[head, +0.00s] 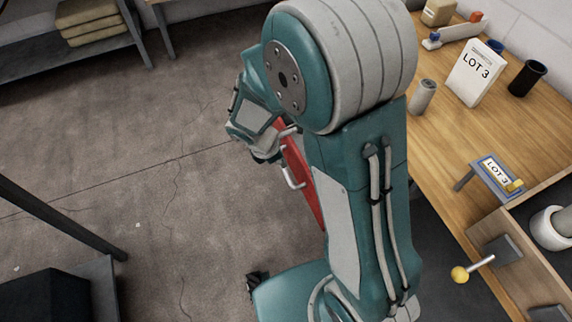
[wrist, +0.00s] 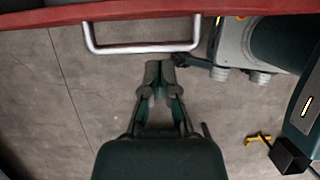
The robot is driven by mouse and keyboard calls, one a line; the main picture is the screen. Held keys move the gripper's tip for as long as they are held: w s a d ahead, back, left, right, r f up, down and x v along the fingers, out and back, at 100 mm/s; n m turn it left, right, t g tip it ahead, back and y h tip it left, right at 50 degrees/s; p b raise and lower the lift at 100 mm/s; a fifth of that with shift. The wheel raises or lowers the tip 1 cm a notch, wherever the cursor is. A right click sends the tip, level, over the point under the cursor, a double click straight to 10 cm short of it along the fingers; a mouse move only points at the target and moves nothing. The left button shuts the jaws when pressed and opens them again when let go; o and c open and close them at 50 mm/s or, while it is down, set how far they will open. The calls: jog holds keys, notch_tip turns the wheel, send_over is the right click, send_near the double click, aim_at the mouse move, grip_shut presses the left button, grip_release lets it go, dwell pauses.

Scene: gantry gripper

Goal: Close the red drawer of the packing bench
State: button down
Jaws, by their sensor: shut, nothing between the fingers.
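The red drawer (head: 302,182) shows its front just left of my arm in the head view, with a pale metal handle (head: 291,180). My arm hides the rest of it, so I cannot tell how far it stands out from the packing bench (head: 440,150). In the wrist view the red drawer's edge (wrist: 150,10) runs across the top, and the handle (wrist: 140,48) hangs below it. My gripper (wrist: 160,68) is shut and empty. Its fingertips appear just below the handle's right half, with a small gap in the picture. In the head view the fingertips are hidden.
A yellow-knobbed lever (head: 461,274) sticks out at lower right. Open concrete floor (head: 130,150) lies to the left, with a dark post (head: 60,218) there.

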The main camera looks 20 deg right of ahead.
send_near(299, 180)
jog(key=x, duration=0.4)
jog(key=shift+f, duration=0.35)
jog(key=shift+w, duration=0.1)
jog(key=shift+d, duration=0.1)
jog(key=w+d, duration=0.1)
jog(key=d, duration=0.7)
jog(key=w+d, duration=0.1)
jog(key=d, duration=0.7)
jog(key=w+d, duration=0.1)
jog(key=d, duration=0.8)
jog(key=shift+w+d, duration=0.1)
jog(key=shift+w, duration=0.1)
